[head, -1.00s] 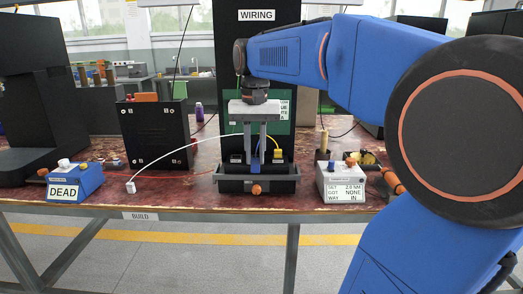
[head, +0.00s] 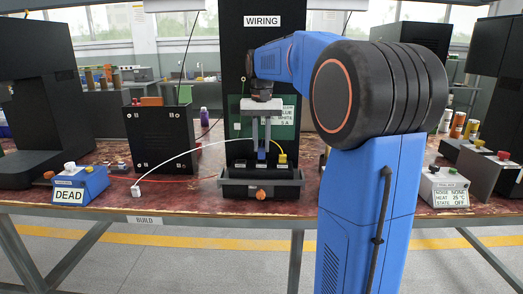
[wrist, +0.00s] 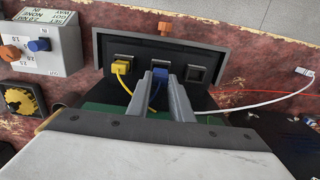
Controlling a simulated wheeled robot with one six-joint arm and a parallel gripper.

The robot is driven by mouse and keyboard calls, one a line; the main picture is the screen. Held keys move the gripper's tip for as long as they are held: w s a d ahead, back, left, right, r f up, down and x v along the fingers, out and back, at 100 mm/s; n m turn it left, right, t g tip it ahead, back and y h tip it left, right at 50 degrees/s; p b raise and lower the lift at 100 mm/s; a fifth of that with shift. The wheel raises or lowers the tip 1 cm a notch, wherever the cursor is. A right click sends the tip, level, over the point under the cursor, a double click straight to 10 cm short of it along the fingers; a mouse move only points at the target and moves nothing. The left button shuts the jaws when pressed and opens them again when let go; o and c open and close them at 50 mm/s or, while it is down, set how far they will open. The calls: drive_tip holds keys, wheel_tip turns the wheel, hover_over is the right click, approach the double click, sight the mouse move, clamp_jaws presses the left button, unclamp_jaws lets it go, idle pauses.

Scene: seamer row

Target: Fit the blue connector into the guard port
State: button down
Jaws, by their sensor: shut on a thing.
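My gripper (head: 262,151) is shut on the blue connector (head: 262,155), pointing down above the black port box (head: 260,191) at the bench front. In the wrist view, the blue connector (wrist: 160,74) sits between my fingertips (wrist: 160,82), in line with the middle port. I cannot tell whether it is inside the port or only over it. The yellow connector (wrist: 121,67) sits at the left port there, its cable bending toward me. The right port (wrist: 196,74) looks empty. No readable label marks which one is the guard port.
A white connector (head: 136,191) lies loose on the bench, its cable arching to the box. A blue DEAD box (head: 81,184) stands left, a black cabinet (head: 160,138) behind it. A grey status box (head: 443,187) stands right. A dark WIRING panel (head: 261,60) rises behind the port box.

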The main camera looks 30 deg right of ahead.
drive_tip(key=shift+f, duration=1.2)
drive_tip(key=shift+f, duration=0.1)
drive_tip(key=c, duration=1.6)
unclamp_jaws()
wheel_tip(320, 180, up, 12)
drive_tip(key=shift+r, duration=0.1)
